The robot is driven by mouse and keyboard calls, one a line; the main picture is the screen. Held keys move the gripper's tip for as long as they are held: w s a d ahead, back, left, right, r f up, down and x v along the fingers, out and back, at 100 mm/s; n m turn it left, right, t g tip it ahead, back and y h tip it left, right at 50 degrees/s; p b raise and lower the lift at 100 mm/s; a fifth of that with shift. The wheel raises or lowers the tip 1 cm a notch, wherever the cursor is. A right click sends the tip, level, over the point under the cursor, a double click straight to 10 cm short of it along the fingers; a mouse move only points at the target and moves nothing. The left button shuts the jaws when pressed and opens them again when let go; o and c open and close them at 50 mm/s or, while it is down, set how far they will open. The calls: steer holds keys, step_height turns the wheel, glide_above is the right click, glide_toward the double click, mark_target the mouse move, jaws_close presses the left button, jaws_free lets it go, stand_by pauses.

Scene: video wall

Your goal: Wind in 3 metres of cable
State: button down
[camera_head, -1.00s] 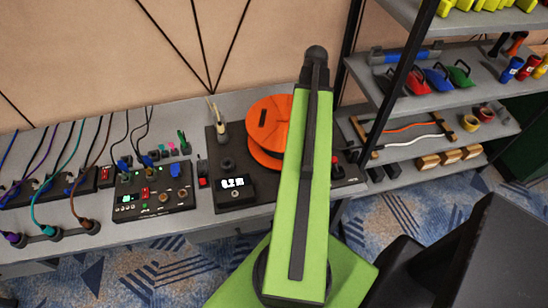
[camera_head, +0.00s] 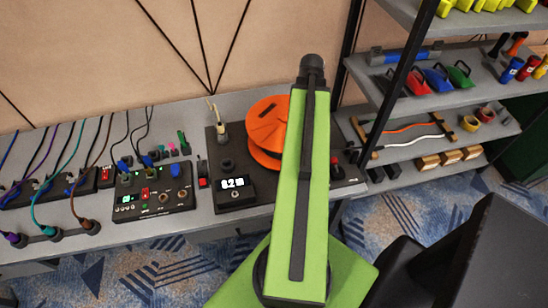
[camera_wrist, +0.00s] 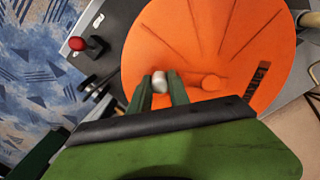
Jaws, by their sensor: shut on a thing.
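The orange cable reel (camera_head: 266,125) stands on a dark base unit (camera_head: 214,160) on the bench, partly hidden behind my green arm in the head view. In the wrist view the reel's orange face (camera_wrist: 200,45) fills the middle. My gripper (camera_wrist: 160,83) is shut on a small pale knob (camera_wrist: 160,77) in front of the reel face. My arm hides the gripper in the head view. The lit display (camera_head: 233,183) on the unit appears to read 0.2 m. A pale cable guide (camera_head: 221,127) stands left of the reel.
A red-topped knob (camera_wrist: 78,44) stands beside the reel. A panel with plugs and coloured buttons (camera_head: 152,191) is left of the unit. A dark post (camera_head: 403,85) and a rack of shelves (camera_head: 450,90) with tools stand close on the right.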

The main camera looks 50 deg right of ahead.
mark_target(278, 133)
steer(key=w+a, duration=0.6)
steer(key=shift+w+a, duration=0.2)
steer(key=shift+a, duration=0.2)
steer(key=c, duration=1.4)
jaws_free()
steer(key=shift+f, duration=0.1)
steer(key=shift+o, duration=0.2)
steer(key=shift+a, duration=0.1)
steer(key=shift+w+r+p, duration=0.1)
steer(key=shift+r+p, duration=0.45)
steer(key=shift+p, duration=0.05)
steer(key=shift+o, duration=1)
step_height(278, 133, up, 6)
steer(key=p, duration=0.6)
